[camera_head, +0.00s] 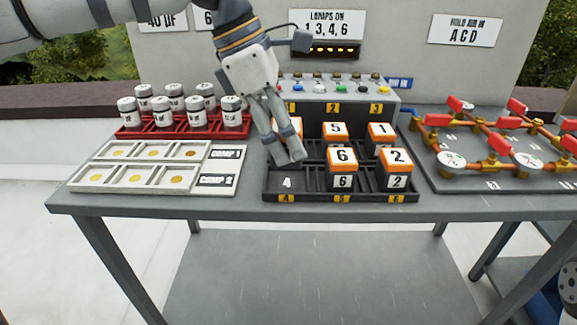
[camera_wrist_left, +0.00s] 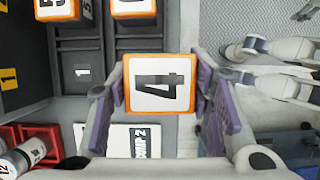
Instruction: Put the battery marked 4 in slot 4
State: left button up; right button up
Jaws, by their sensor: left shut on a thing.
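The battery marked 4 (camera_wrist_left: 158,85), white with an orange rim, is between the fingers of my left gripper (camera_wrist_left: 162,100) in the wrist view, its number face towards the camera. In the head view, my left gripper (camera_head: 287,158) is over the left side of the black battery rack (camera_head: 340,197). A bit of orange and white (camera_head: 297,124) shows behind its fingers; the rest is hidden. Slot 4 (camera_head: 287,184), at the rack's front left, shows its number and looks empty. My right gripper is not in view.
Batteries 5 (camera_head: 336,132), 1 (camera_head: 382,133), 6 (camera_head: 342,166) and 2 (camera_head: 397,168) stand in the rack. White compartment trays (camera_head: 225,181) and a red rack of cylinders (camera_head: 180,129) are at left. A valve board (camera_head: 490,180) is at right.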

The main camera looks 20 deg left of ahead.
pick_arm(q)
jog(key=w+f, duration=0.2)
jog(key=f, duration=0.1)
jog(key=shift+w+a+f, duration=0.25)
jog(key=shift+w+a, duration=0.05)
jog(key=shift+a, duration=0.05)
jog(key=shift+w+a+f, duration=0.1)
jog(key=shift+w+f, duration=0.05)
jog(key=shift+f, duration=0.75)
jog(key=shift+w+f, duration=0.1)
jog(key=shift+f, duration=0.75)
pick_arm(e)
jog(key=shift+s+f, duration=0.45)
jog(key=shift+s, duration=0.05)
pick_arm(q)
jog(key=shift+f, duration=0.1)
jog(key=shift+f, duration=0.1)
jog(key=o, duration=1.4)
jog(key=shift+o, duration=0.2)
jog(key=v, duration=1.2)
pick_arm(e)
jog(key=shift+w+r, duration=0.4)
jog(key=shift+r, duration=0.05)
